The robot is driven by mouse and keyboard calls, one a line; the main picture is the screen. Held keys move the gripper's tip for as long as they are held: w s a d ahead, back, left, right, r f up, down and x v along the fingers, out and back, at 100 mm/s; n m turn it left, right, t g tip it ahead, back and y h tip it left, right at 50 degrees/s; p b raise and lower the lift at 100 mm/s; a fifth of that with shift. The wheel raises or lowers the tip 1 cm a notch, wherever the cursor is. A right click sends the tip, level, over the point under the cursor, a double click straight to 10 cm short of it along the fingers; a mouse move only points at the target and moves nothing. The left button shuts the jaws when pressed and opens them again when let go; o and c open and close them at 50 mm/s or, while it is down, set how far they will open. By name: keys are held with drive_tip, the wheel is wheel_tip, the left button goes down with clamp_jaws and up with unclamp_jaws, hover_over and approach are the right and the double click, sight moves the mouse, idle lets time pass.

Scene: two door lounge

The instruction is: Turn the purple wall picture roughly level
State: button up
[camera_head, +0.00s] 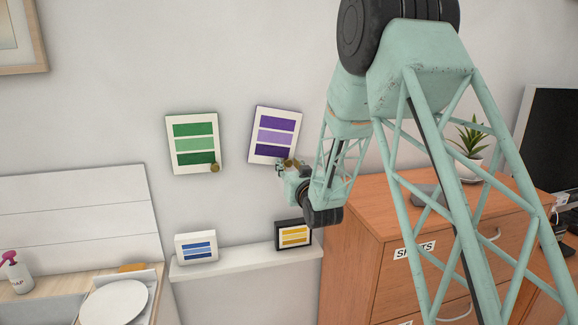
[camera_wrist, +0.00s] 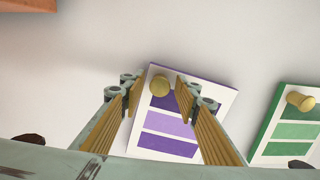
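The purple wall picture (camera_head: 275,123) hangs tilted on the wall in the head view, its top leaning right. It has a white frame and three purple bars, and also shows in the wrist view (camera_wrist: 167,146). A brass knob (camera_wrist: 159,87) sits near one edge of it. My gripper (camera_head: 290,163) is at the picture's lower right part and hides that corner in the head view. In the wrist view my gripper (camera_wrist: 158,92) is open, with one finger on each side of the knob and visible gaps; whether the tips reach around it is unclear.
A green wall picture (camera_head: 193,130) with its own knob (camera_head: 215,168) hangs to the left. Below, a shelf (camera_head: 245,262) holds a blue picture (camera_head: 196,250) and a yellow picture (camera_head: 293,226). A wooden cabinet (camera_head: 360,255) stands to the right, behind my arm.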

drive_tip(key=shift+c, duration=0.2)
clamp_jaws()
drive_tip(key=shift+d, duration=0.15)
drive_tip(key=shift+w+d+n+b, duration=0.1)
drive_tip(key=shift+d+n+b, duration=0.2)
drive_tip(key=shift+b, duration=0.35)
drive_tip(key=shift+w+d+r+n+b, duration=0.25)
drive_tip(key=shift+d+n+b, duration=0.2)
drive_tip(key=shift+d+b, duration=0.4)
drive_tip(key=shift+w+d+r+n+b, duration=0.2)
drive_tip(key=shift+d+n+b, duration=0.3)
drive_tip(key=shift+b, duration=0.55)
drive_tip(key=shift+o, duration=0.2)
unclamp_jaws()
